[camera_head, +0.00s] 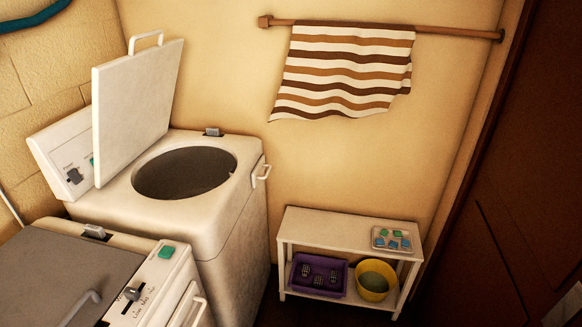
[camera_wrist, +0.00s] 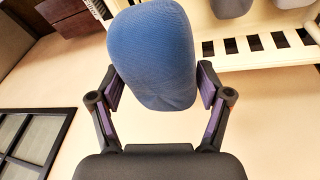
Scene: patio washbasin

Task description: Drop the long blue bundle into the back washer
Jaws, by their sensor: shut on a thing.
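The long blue bundle (camera_wrist: 152,52) fills the upper middle of the wrist view. My gripper (camera_wrist: 157,74) is shut on it, one finger on each side. The back washer (camera_head: 228,196) stands against the wall in the head view. Its lid (camera_head: 138,105) is raised and its round dark opening (camera_head: 186,172) is uncovered. The inside of the drum is too dark to make out. Neither my gripper nor the bundle shows in the head view.
A front washer (camera_head: 66,270) with its grey lid down stands at the lower left. A low white shelf (camera_head: 335,228) holds a purple bin (camera_head: 318,290), a yellow bucket (camera_head: 390,286) and a small tray. A striped towel (camera_head: 345,72) hangs on a rail. A pale slatted rack (camera_wrist: 250,58) shows in the wrist view.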

